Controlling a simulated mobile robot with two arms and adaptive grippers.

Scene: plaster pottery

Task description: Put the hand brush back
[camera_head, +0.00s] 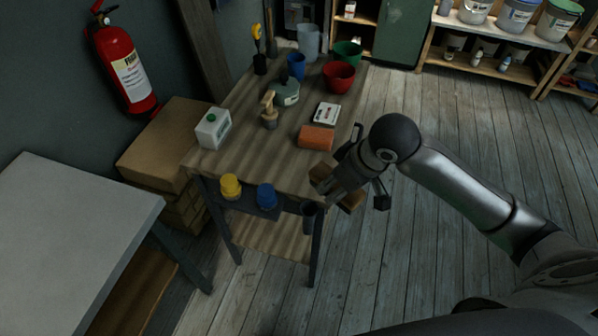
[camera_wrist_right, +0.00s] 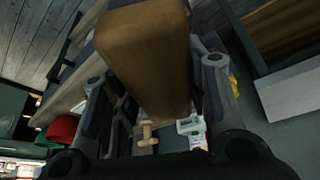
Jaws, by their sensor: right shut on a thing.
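The hand brush, a brown wooden block-like body, is in my right gripper (camera_head: 338,188). Its brown ends (camera_head: 350,203) show on both sides of the gripper in the head view. In the right wrist view the brush (camera_wrist_right: 150,60) fills the space between the two fingers (camera_wrist_right: 155,95). The gripper is shut on it, at the near right corner of the wooden table (camera_head: 255,165). I cannot make out the bristles. My left gripper is not in view.
The floor right of the table is clear.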

